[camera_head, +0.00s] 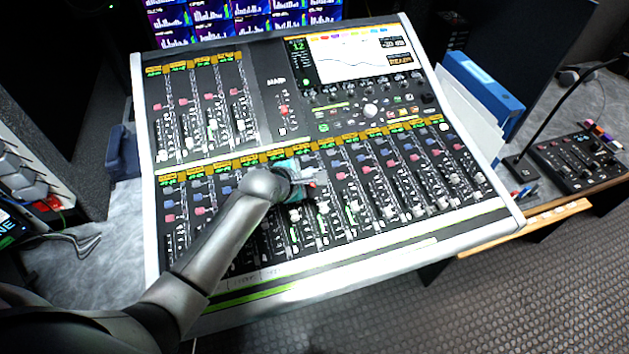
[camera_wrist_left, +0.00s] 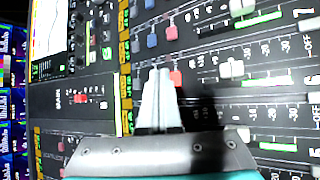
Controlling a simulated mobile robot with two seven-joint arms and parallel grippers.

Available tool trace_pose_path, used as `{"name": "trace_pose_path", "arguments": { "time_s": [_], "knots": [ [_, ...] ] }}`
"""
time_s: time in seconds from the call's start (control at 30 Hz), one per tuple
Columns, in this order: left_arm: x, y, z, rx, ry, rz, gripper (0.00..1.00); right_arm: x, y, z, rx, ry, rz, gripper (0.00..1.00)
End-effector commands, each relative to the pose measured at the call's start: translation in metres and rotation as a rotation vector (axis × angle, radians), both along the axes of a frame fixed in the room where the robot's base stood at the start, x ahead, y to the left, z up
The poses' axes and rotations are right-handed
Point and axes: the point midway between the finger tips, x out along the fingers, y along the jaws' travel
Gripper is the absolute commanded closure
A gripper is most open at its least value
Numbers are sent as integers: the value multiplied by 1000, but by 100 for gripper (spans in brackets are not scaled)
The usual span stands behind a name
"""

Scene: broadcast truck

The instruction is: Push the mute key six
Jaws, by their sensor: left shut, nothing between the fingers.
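The mixing console (camera_head: 390,255) fills the middle of the head view, with rows of channel strips carrying small red and blue keys. My left gripper (camera_head: 320,180) is shut and empty over the upper part of a middle strip in the lower bank. In the left wrist view my left gripper (camera_wrist_left: 159,72) has its fingertips right beside a red key (camera_wrist_left: 176,78); I cannot tell whether they touch it. Another red key (camera_wrist_left: 169,22) and a blue key (camera_wrist_left: 151,40) belong to a neighbouring strip. I cannot read which key is number six. My right gripper is not in view.
Faders such as this white cap (camera_wrist_left: 232,69) stand up from the strips. The console screen (camera_head: 347,55) is at the back. A blue binder (camera_head: 484,85) and a small panel with a gooseneck microphone (camera_head: 580,160) stand to the right.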

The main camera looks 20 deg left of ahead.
Motion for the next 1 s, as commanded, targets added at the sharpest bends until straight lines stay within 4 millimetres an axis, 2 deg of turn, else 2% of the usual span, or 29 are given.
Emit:
{"name": "trace_pose_path", "arguments": {
  "time_s": [1.0],
  "knots": [
    [1, 1, -9, 0, 0, 0, 100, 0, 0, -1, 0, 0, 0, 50]
  ]
}}
